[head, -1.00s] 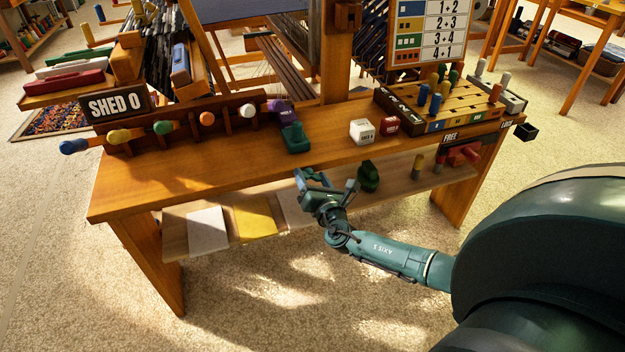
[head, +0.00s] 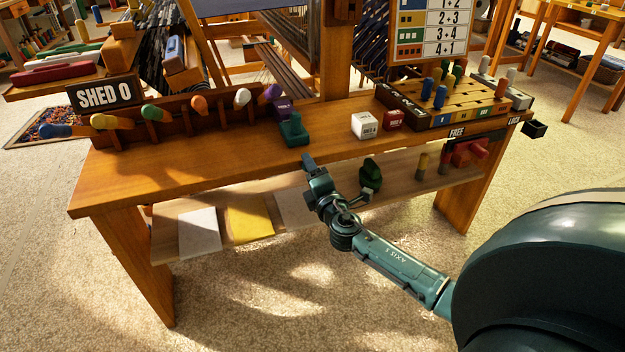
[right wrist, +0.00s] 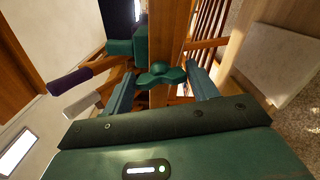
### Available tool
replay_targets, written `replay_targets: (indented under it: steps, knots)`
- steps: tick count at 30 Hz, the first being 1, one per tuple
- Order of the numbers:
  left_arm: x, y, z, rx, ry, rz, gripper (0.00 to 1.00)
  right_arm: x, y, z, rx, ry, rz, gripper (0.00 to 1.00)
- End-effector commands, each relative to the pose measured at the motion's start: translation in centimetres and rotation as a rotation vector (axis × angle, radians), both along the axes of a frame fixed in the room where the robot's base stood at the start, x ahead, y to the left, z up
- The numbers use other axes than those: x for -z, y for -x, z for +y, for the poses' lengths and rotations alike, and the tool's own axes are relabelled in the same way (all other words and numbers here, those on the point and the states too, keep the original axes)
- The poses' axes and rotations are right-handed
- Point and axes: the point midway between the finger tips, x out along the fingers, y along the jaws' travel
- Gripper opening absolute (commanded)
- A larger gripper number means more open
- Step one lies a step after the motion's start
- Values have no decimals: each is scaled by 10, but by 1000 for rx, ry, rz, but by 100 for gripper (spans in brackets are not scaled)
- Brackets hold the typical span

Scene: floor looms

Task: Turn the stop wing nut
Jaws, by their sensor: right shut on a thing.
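The stop wing nut (right wrist: 161,74) is green with rounded wings and shows in the right wrist view, in front of the wooden edge of the bench. My right gripper (right wrist: 163,85) has one finger on each side of it and is shut on its wings. In the head view my right gripper (head: 308,162) is at the bench's front edge, just below the green stop block (head: 293,133) on the bench top. The wing nut itself is hidden there by the gripper. The green block also shows in the right wrist view (right wrist: 120,47). My left gripper is out of view.
The wooden bench (head: 180,175) carries a row of coloured levers, a white block (head: 364,126), a red block (head: 393,120) and a slotted peg box (head: 460,100). Open floor lies in front.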

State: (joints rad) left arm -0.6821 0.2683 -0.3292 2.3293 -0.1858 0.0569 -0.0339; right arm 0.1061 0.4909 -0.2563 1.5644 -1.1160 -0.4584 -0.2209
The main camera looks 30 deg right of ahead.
Motion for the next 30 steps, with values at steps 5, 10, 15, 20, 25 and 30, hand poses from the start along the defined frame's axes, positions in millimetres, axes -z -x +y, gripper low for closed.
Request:
replay_targets:
  steps: [5, 10, 15, 20, 25, 30]
  knots:
    - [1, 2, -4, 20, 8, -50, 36, 2, 0, 0, 1, -112, -27, 35]
    - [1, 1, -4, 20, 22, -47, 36, 2, 0, 0, 1, -182, -43, 35]
    - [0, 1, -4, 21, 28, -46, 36, 2, 0, 0, 2, -219, -51, 35]
    - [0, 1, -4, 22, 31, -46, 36, 1, 0, -1, 1, -232, -54, 35]
    - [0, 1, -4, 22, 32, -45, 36, 1, 0, 0, 2, -233, -54, 35]
    - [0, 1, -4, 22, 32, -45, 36, 1, 0, 0, 2, -232, -54, 59]
